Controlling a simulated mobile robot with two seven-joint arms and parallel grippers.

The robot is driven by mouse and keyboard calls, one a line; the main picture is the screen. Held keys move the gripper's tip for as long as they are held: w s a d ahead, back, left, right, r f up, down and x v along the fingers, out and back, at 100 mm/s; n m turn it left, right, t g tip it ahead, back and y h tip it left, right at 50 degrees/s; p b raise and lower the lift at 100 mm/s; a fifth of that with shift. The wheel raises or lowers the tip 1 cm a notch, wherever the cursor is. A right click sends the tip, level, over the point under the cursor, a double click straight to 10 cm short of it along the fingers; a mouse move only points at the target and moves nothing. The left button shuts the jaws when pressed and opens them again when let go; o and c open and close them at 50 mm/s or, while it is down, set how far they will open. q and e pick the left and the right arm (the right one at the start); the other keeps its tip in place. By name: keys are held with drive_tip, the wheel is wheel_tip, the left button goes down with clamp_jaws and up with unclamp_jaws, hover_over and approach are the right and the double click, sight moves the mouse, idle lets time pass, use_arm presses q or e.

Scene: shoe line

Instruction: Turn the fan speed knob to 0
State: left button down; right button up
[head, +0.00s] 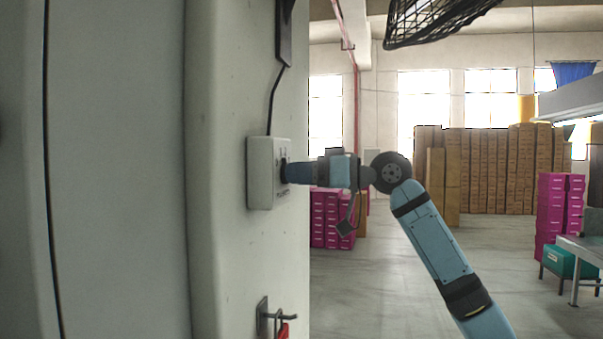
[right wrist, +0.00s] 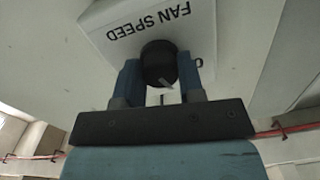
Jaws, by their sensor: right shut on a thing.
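The fan speed control box (head: 263,174) is a white box fixed to the pale wall in the head view. In the right wrist view the box (right wrist: 205,28) shows upside-down "FAN SPEED" lettering. Its round black knob (right wrist: 158,63) has a light pointer mark on its lower right in that view. My right gripper (right wrist: 158,80) is shut on the knob, with one blue finger on each side. In the head view the right gripper (head: 287,172) reaches the box from the right. The dial numbers around the knob cannot be read. My left gripper is not in view.
A black cable (head: 271,100) runs down the wall to the box. A hook (head: 278,317) with a red item sits lower on the wall. Magenta boxes (head: 325,220) and stacked brown cartons (head: 490,170) stand far behind. Open floor (head: 390,290) lies right of the wall.

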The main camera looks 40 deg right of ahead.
drive_tip(key=n, duration=0.7)
drive_tip(key=shift+n, duration=0.6)
drive_tip(key=o, duration=0.9)
drive_tip(key=shift+a, duration=0.1)
